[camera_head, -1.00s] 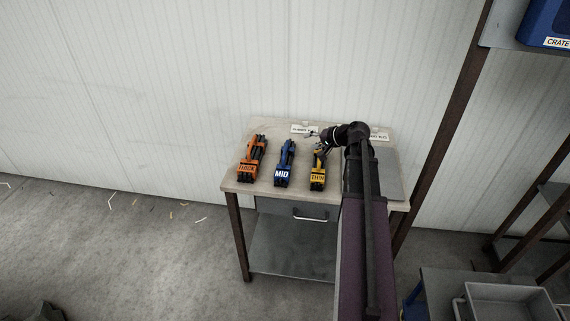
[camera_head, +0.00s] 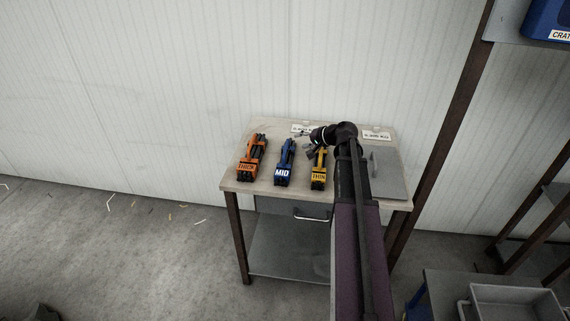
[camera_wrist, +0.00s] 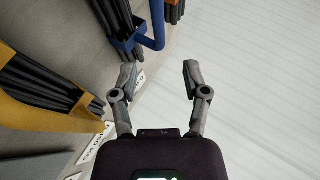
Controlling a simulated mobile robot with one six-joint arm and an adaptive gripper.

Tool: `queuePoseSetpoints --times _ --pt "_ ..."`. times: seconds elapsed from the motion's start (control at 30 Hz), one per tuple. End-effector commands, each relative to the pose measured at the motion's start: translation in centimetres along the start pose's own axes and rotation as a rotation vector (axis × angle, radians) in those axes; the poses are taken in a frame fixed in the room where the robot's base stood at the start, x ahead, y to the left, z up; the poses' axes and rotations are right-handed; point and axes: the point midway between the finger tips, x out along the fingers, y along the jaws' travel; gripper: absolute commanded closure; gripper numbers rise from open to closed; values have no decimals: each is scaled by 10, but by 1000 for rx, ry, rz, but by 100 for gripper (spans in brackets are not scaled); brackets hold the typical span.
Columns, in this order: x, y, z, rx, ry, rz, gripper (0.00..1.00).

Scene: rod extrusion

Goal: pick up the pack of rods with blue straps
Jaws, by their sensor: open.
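The pack of rods with blue straps (camera_head: 284,164) lies on the table, labelled MID, between the orange and yellow packs. Its dark rods and blue strap with a handle also show at the top of the wrist view (camera_wrist: 128,32). My gripper (camera_head: 308,143) is above the table's back part, near the far end of the yellow pack. In the wrist view my gripper (camera_wrist: 158,75) is open, with nothing between its fingers. The blue pack is beyond the fingertips, up and to the left there.
The orange-strapped pack (camera_head: 250,158) lies left of the blue one. The yellow-strapped pack (camera_head: 319,172), labelled THIN, lies right of it, close to my arm. Label cards (camera_head: 376,135) stand at the back of the table (camera_head: 262,129). A white wall (camera_head: 180,90) rises behind.

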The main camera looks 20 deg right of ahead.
Motion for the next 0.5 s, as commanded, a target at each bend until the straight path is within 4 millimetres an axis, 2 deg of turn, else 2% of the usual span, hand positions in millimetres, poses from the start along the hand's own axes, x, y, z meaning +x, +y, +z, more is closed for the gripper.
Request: queuePoseSetpoints --times 0.03,0.2,0.5 --pt "11 3 0 -1 -1 0 40" --pt "27 2 0 -1 0 0 40" --pt "31 0 0 0 1 0 40"
